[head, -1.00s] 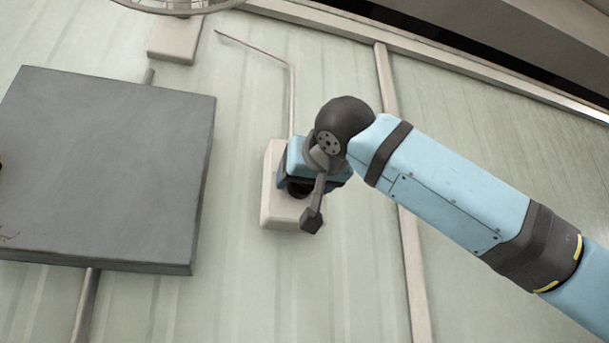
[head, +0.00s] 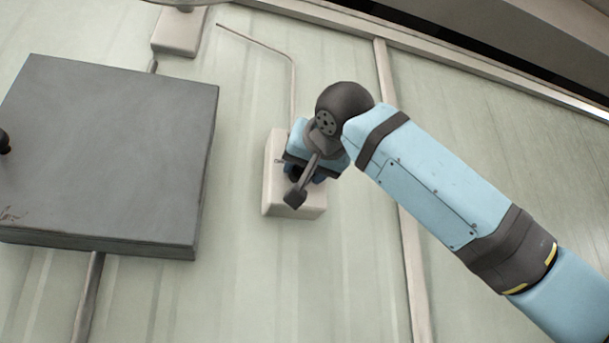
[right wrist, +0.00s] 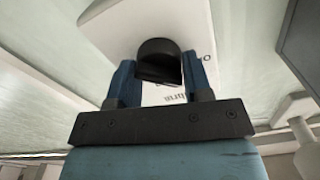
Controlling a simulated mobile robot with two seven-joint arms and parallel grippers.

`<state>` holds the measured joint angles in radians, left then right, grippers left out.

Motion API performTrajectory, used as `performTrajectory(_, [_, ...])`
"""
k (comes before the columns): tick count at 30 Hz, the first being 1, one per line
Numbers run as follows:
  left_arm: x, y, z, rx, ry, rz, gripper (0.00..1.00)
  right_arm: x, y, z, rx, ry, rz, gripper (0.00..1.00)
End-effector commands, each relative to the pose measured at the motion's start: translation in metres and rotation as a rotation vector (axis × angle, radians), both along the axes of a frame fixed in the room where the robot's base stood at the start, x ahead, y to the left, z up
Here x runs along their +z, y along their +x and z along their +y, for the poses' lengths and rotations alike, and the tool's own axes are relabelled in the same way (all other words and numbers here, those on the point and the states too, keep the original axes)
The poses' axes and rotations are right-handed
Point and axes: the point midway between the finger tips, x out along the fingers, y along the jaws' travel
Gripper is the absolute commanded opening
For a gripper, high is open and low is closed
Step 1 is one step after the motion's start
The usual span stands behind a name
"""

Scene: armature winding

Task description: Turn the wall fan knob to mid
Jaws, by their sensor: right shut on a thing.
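The fan control is a pale box (head: 274,160) on the wall, near the middle of the head view. My right gripper (head: 302,173) is in front of it and hides its knob there. In the right wrist view the dark, rounded knob (right wrist: 158,60) stands out from the pale box face (right wrist: 108,28). The blue fingers of my right gripper (right wrist: 159,82) are on either side of the knob, shut on it. Dark print shows beside the knob, partly covered and not fully readable. My left gripper is not in clear view.
A large grey panel (head: 105,155) stands out to the left of the box. A thin conduit (head: 293,90) runs up from the box and bends left toward a pale mount (head: 178,34). A vertical wall strip (head: 383,75) passes to the right.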

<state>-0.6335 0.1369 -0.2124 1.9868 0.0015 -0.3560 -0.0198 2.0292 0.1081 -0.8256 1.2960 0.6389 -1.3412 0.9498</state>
Motion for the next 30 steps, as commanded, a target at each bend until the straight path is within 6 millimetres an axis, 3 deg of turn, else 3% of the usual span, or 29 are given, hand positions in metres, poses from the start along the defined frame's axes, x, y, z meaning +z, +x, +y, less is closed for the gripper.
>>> performTrajectory(1, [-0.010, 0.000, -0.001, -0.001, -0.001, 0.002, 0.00, -0.006, 0.000, 0.001, 0.002, 0.040, 0.015, 0.22])
performTrajectory(9, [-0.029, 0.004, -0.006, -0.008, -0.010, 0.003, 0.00, -0.005, 0.000, 0.001, 0.002, 0.285, 0.095, 0.22])
performTrajectory(30, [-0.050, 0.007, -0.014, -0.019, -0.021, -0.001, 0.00, -0.005, 0.001, -0.001, 0.000, 0.884, 0.291, 0.22])
